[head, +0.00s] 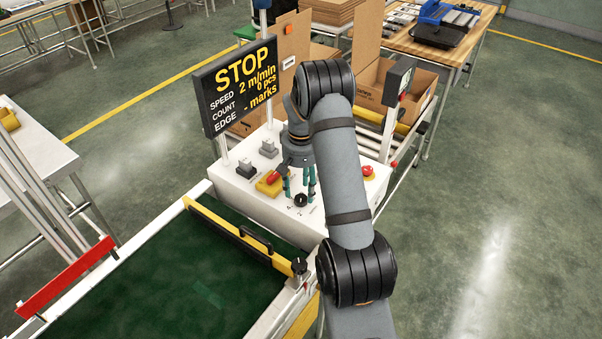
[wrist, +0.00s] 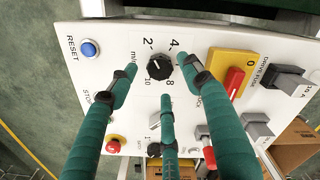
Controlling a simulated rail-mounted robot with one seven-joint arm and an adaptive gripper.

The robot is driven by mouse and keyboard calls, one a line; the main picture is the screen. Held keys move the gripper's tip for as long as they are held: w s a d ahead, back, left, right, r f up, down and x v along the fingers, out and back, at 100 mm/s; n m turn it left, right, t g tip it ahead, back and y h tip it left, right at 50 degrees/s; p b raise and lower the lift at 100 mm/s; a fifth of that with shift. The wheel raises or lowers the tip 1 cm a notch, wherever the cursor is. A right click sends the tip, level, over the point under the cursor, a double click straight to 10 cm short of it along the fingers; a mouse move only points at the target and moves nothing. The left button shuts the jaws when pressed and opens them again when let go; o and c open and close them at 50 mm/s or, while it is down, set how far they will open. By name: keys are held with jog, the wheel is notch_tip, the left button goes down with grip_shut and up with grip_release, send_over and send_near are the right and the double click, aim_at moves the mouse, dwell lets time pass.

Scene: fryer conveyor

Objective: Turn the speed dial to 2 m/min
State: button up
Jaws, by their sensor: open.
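The speed dial (wrist: 160,67) is a black round knob on the white control panel (head: 240,195), ringed by the numbers 2, 4, 8 and 10. A pale mark on the knob seems to face the 2 side. The dial also shows in the head view (head: 301,200). The black display (head: 238,85) reads STOP, speed 2 m/min, count 0 pcs. My gripper (wrist: 160,79) is open, with its teal fingers spread around the dial. A gap shows between the fingertips and the knob in the wrist view. It also shows above the panel in the head view (head: 300,184).
A blue reset button (wrist: 89,49), a red stop button (wrist: 113,145) and a yellow-backed red switch (wrist: 232,80) sit around the dial. Grey plugs (head: 268,149) stand on the panel. The green conveyor belt (head: 190,280) with a yellow guard bar (head: 235,238) lies in front.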

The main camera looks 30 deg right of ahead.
aim_at(301, 198)
notch_tip(301, 198, up, 9)
dwell(0.3)
jog(key=shift+f, duration=0.2)
notch_tip(301, 198, down, 12)
jog(key=shift+r, duration=0.1)
dwell(0.5)
jog(key=shift+r, duration=0.1)
